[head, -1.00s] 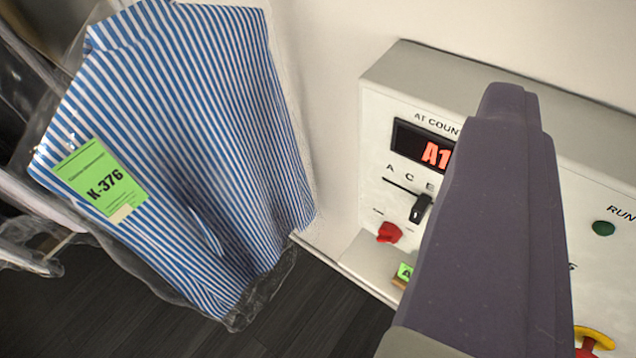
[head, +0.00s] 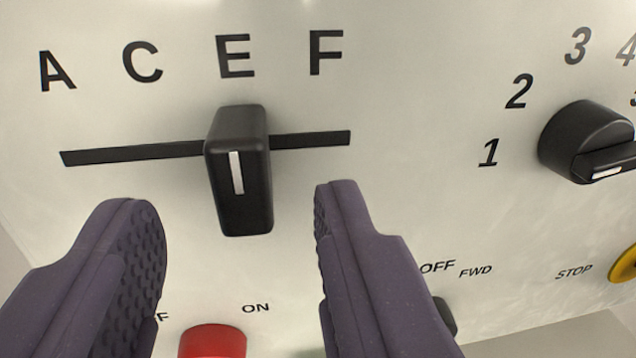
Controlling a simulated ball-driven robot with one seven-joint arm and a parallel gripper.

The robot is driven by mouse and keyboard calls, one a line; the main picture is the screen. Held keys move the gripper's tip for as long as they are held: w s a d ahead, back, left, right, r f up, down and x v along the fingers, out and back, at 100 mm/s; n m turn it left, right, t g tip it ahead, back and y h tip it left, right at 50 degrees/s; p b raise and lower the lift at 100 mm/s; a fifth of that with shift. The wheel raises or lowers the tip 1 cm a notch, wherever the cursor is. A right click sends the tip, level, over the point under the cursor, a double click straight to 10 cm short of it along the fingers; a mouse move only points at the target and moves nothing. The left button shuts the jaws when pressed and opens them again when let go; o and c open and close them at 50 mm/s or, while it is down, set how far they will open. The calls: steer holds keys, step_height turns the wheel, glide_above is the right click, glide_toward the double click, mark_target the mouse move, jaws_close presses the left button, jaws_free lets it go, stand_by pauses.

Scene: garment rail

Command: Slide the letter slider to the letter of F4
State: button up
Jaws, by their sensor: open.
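The letter slider (head: 240,168) is a black knob with a white line, in a dark horizontal slot (head: 130,156) on a pale panel. It stands below the letter E (head: 236,56). The letter F (head: 326,52) is to its right, above the slot's right end; A and C are to its left. My gripper (head: 238,205) is open in front of the panel. One finger is at the lower left of the knob and the other at its lower right, with gaps on both sides and nothing held. The display is not in view now.
A black number dial (head: 588,142) is at the right, its digits partly cut off. A red control (head: 212,342) sits below the slider by an ON label. Another dark control (head: 445,315) is partly behind my right finger. A yellow part (head: 624,264) shows near STOP.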

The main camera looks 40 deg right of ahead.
mark_target(241, 190)
steer(key=x, duration=0.4)
steer(key=shift+w+d+b, duration=0.2)
steer(key=shift+w+b, duration=0.05)
steer(key=shift+b, duration=0.1)
